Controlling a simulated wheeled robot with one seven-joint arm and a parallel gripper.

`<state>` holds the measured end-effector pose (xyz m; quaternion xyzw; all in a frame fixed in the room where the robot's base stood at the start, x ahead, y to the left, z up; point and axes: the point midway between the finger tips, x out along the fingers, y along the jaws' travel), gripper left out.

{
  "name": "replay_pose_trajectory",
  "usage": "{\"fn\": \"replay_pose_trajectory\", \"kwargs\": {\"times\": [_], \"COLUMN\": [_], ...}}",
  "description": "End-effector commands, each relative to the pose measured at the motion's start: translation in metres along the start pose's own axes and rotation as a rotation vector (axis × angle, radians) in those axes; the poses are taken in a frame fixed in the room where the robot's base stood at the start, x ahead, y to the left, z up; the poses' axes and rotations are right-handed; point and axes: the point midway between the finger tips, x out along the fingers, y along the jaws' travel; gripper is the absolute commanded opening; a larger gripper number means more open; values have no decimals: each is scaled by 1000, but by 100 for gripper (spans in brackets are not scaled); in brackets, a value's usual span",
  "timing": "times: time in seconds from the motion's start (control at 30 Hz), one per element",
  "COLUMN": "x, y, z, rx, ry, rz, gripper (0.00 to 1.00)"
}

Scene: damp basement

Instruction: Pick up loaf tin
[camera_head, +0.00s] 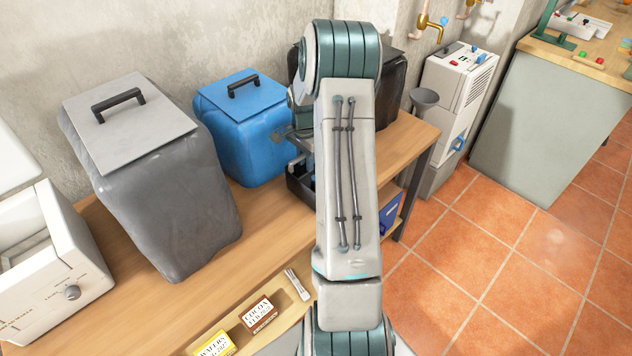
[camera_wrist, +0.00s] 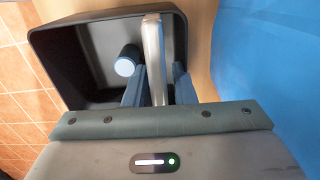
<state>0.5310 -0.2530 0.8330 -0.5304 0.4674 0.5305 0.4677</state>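A dark, open-topped box with rounded corners (camera_wrist: 70,48) fills the upper left of the wrist view. It also shows in the head view (camera_head: 298,188) on the wooden bench, partly hidden by my arm. I cannot tell for sure whether this box is the loaf tin. A long silvery bar-like piece (camera_wrist: 153,45) runs across its right part, between my fingers. My gripper (camera_wrist: 159,75) reaches over the box with one finger on each side of that piece. A narrow gap shows at the right finger, so it looks open. A small cylinder with a pale end (camera_wrist: 125,66) is beside the left finger.
A blue covered bin (camera_head: 243,125) stands close beside the box. A larger grey covered bin (camera_head: 160,190) and a white appliance with a knob (camera_head: 50,255) are farther left. Tiled floor is open at right.

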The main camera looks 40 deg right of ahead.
Motion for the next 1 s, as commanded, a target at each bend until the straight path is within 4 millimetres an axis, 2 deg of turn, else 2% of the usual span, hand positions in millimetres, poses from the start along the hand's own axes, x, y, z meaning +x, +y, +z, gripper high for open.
{"fn": "replay_pose_trajectory", "kwargs": {"times": [0.2, 0.23, 0.3, 0.73, 1.0], "x": [0, 0, 0, -2, -17], "y": [0, 0, 0, 0, -1], "z": [0, 0, 0, 0, -1], "rx": [0, 0, 0, 0, 0], "ry": [0, 0, 0, 1, 4], "rz": [0, 0, 0, -1, -2], "gripper": [24, 18, 0, 0, 0]}}
